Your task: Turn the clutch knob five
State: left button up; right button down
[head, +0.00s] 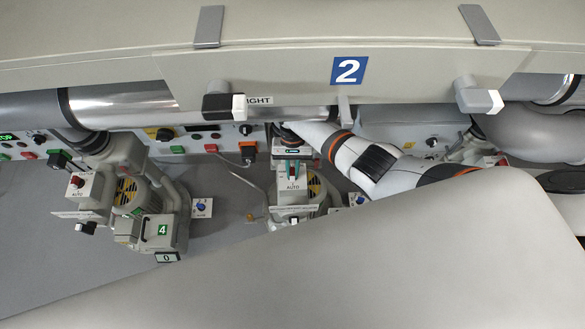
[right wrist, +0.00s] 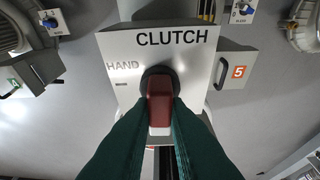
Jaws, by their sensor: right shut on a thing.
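In the right wrist view the red clutch knob (right wrist: 160,88) with a white lower end sits on a black round base, on a light plate (right wrist: 202,60) marked CLUTCH and HAND. In the head view my right gripper (head: 293,168) is over the middle blower's AUTO plate (head: 292,187) and hides the knob. My left gripper is not in view.
A similar blower with a green 4 tag (head: 163,230) and a red knob (head: 76,181) stands at the left. A beige panel with a blue 2 sign (head: 349,71) hangs above. A large light grey surface (head: 400,265) covers the lower right.

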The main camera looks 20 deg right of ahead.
jog(key=shift+w+r+n, duration=0.1)
jog(key=shift+w+n, duration=0.05)
jog(key=shift+n, duration=0.15)
jog(key=c, duration=1.4)
grip_release()
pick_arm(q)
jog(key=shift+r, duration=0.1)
